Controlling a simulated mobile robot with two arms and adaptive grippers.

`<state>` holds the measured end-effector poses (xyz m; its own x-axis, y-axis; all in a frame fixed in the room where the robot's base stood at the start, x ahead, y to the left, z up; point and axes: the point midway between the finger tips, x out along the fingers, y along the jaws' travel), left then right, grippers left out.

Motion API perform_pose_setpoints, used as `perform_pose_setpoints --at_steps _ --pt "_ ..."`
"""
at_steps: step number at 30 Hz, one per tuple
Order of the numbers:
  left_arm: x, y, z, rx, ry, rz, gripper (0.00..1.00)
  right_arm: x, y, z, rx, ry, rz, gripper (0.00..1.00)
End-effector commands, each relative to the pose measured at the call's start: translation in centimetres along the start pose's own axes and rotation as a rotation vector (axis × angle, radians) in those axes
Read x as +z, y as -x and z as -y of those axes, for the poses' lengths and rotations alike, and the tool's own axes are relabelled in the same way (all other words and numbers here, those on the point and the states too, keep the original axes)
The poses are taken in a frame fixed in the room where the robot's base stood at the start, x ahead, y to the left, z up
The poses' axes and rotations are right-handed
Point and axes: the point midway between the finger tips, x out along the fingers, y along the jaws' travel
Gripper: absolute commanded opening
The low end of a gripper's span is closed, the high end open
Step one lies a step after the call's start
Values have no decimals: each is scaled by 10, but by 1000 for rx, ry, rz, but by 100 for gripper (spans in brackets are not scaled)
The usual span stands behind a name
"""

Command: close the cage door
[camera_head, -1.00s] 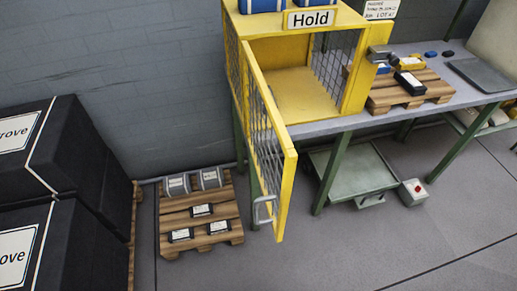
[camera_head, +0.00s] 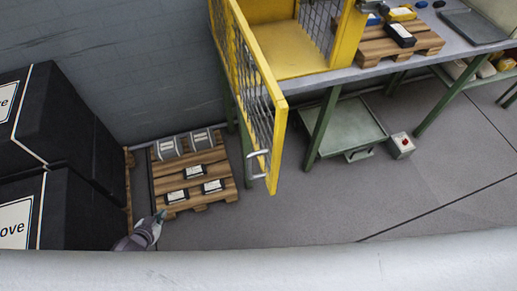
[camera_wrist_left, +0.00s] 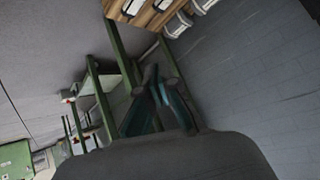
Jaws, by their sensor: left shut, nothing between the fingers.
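The yellow cage (camera_head: 290,52) stands on the bench. Its yellow-framed mesh door (camera_head: 266,88) stands open, swung out past the bench's front edge, with a grey handle (camera_head: 258,165) low on its free end. My left gripper (camera_head: 160,216) is at the lower left in the head view, left of the door and apart from it, close to the front of the floor pallet in the picture. Its fingers (camera_wrist_left: 160,80) are shut and empty in the left wrist view. The door does not clearly show in the left wrist view. My right gripper is out of view.
A wooden pallet (camera_head: 205,163) with several small boxes lies on the floor left of the door. Black stacked crates (camera_head: 85,135) stand at the left. A green cart (camera_head: 345,127) sits under the bench.

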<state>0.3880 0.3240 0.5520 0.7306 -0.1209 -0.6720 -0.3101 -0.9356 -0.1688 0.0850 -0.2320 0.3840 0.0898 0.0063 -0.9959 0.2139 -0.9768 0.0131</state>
Motion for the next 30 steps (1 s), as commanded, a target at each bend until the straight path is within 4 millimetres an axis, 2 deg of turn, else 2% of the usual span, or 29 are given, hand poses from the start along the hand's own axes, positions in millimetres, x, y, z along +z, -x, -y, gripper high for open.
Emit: perform_pose_setpoints --at_steps 1,2,3,5,6,8,9,12,15,18,22,26,30 --pt "-60 8 15 34 -47 -127 0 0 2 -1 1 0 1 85" --pt "-94 15 18 63 -67 -201 0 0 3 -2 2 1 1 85" --pt "-138 28 17 114 -94 -298 0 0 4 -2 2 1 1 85" --pt "-199 58 5 213 -135 -432 0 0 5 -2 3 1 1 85" --pt "-234 83 -7 291 -161 -511 0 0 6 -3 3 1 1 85" --pt "-274 124 -32 421 -190 -606 0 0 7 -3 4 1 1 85" --pt "-295 154 -49 510 -205 -656 0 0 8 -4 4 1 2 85" --pt "-325 224 -88 719 -227 -730 0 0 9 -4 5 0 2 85" --pt "-336 279 -116 879 -231 -758 0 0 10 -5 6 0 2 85" --pt "-340 312 -131 976 -228 -766 0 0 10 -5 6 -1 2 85" --pt "-344 326 -140 1017 -224 -768 0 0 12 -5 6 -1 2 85" --pt "-353 322 -152 1017 -224 -775 0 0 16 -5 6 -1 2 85" --pt "-369 315 -175 1016 -225 -778 0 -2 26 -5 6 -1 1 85"
